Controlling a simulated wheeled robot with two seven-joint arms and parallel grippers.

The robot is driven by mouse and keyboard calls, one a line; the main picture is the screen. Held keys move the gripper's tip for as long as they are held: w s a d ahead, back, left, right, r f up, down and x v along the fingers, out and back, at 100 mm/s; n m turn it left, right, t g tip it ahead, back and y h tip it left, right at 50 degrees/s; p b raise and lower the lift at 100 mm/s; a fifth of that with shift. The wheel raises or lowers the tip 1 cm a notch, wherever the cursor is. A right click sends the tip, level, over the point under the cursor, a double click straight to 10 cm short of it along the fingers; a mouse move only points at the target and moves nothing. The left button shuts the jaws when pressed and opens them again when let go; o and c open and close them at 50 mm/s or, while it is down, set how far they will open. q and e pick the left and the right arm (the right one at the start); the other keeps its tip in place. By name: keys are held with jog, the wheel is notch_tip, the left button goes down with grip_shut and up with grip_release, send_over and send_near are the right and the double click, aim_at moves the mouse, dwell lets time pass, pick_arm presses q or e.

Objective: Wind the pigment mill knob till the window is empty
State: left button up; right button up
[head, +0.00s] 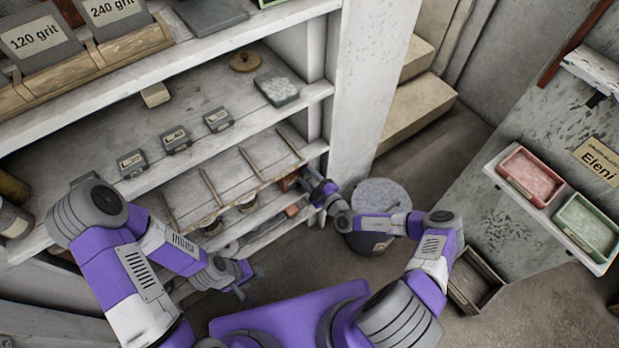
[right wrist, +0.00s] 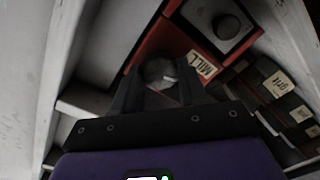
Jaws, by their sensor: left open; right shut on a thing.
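The pigment mill (right wrist: 158,37) is an orange-red box with a "MILL" label, seen in the right wrist view. Its rounded grey knob (right wrist: 159,70) sits between the fingers of my right gripper (right wrist: 160,88), which is shut on it. A pale plate on the mill bears a dark round spot (right wrist: 227,26), perhaps the window; I cannot tell if anything shows in it. In the head view my right gripper (head: 309,181) reaches into a low shelf, and the mill is mostly hidden there. My left gripper (head: 246,281) is open and empty in front of the shelves.
White shelves (head: 316,92) stand close on the left, with small labelled boxes (head: 176,140). A grey-lidded bin (head: 381,195) stands beside my right forearm. Boxes labelled grit (right wrist: 272,84) lie right of the mill. A tray (head: 531,175) is at the right.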

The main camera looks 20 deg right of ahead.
jog(key=o, duration=1.1)
jog(key=shift+c, duration=0.2)
jog(key=p+v, duration=0.1)
jog(key=v, duration=0.6)
jog(key=shift+s+p, duration=0.3)
jog(key=shift+d, duration=0.1)
